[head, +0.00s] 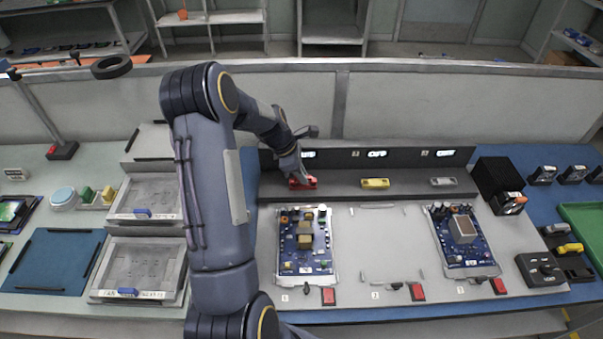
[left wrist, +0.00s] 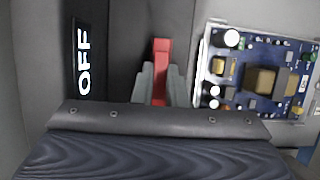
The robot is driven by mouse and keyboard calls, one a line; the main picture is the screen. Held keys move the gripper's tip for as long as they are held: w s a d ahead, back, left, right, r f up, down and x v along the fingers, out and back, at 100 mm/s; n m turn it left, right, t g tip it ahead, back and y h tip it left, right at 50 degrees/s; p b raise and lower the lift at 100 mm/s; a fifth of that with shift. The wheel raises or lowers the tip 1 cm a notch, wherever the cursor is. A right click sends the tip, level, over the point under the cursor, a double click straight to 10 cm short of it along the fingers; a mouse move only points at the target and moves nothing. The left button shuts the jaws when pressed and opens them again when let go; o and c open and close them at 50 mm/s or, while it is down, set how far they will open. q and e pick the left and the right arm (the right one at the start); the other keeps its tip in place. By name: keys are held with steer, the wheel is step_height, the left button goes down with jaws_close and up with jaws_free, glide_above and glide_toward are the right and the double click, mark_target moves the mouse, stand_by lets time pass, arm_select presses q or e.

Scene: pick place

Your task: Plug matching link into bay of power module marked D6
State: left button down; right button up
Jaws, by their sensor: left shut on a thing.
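My left gripper (head: 300,178) is at the shelf behind the boards, shut on a red link (head: 303,184). In the left wrist view the red link (left wrist: 161,60) stands between the two grey fingertips (left wrist: 160,85). A yellow link (head: 376,183) and a grey link (head: 444,182) lie farther right on the same shelf. A blue power module board (head: 290,262) sits in front of the gripper, and it also shows in the left wrist view (left wrist: 245,100). A second blue board (head: 480,257) sits at the right. No D6 marking is readable. My right gripper is not in view.
Displays on the back panel read OFF (head: 376,154). The middle slot (head: 375,245) between the boards is empty. Red switches (head: 417,292) line the front edge. Trays (head: 140,262) stand at left, and a black ribbed block (head: 497,178) at right.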

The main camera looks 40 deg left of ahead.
arm_select(q)
steer(key=shift+f, duration=0.2)
steer(key=c, duration=0.7)
jaws_free()
steer(key=shift+r, duration=0.15)
steer(key=shift+r+p, duration=2.7)
steer(key=shift+r, duration=0.7)
